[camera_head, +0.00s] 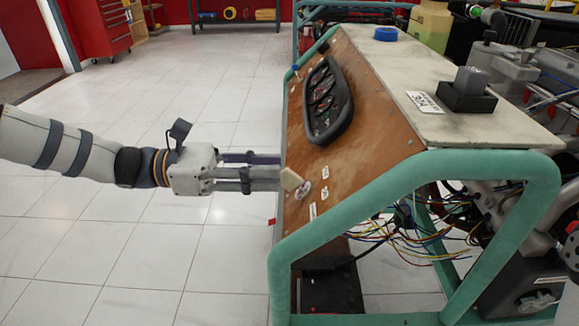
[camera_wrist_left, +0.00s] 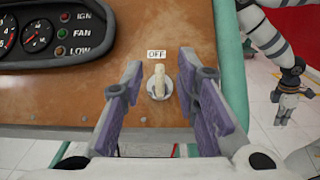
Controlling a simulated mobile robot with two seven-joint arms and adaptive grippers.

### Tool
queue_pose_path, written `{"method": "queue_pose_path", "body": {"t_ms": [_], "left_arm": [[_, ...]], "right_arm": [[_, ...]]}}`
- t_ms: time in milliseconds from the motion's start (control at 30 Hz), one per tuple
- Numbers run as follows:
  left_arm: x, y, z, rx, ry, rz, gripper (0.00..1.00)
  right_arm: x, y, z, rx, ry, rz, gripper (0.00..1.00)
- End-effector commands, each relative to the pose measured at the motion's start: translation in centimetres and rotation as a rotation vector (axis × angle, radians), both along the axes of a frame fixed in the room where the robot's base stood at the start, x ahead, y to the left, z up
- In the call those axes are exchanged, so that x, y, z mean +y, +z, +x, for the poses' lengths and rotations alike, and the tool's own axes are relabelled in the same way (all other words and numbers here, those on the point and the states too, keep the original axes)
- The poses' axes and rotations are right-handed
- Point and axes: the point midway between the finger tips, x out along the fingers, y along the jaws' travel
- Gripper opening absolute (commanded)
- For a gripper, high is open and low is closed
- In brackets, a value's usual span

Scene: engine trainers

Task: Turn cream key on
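The cream key (camera_head: 291,180) is a small flat tab at the lower part of the brown sloped panel (camera_head: 344,166). In the left wrist view the key (camera_wrist_left: 159,80) stands upright on a round metal base, just below an "OFF" label (camera_wrist_left: 156,54). My left gripper (camera_head: 279,172) reaches in from the left, close to the panel. Its purple-padded fingers (camera_wrist_left: 160,75) are open, one on each side of the key, with gaps between. My right gripper (camera_wrist_left: 284,105) shows small at the right of the wrist view; its finger opening is unclear.
A gauge cluster (camera_head: 327,101) sits higher on the panel, with IGN, FAN and LOW labels in the wrist view. A green tube frame (camera_head: 400,185) borders the panel. Loose wires (camera_head: 425,240) hang below. The tiled floor at left is clear.

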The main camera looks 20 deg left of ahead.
Motion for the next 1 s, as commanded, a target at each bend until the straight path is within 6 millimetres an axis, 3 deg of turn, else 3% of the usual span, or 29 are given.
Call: {"method": "queue_pose_path", "body": {"t_ms": [200, 500, 633, 1000], "left_arm": [[-3.3, -0.1, 0.9, 0.001, -0.002, 0.002, 0.28], [-3.7, 0.0, 1.0, -0.001, 0.000, 0.001, 0.28], [-3.7, 0.0, 1.0, -0.002, 0.000, 0.002, 0.01], [-3.7, -0.1, 1.1, -0.016, -0.013, 0.008, 0.00]], "right_arm": [[0.0, -0.2, -0.2, 0.005, 0.000, 0.000, 0.00], [0.0, -0.2, -0.1, 0.005, 0.000, 0.000, 0.00], [0.0, -0.2, -0.1, 0.005, 0.000, 0.000, 0.00], [0.0, -0.3, -0.3, 0.010, 0.001, 0.001, 0.00]]}}
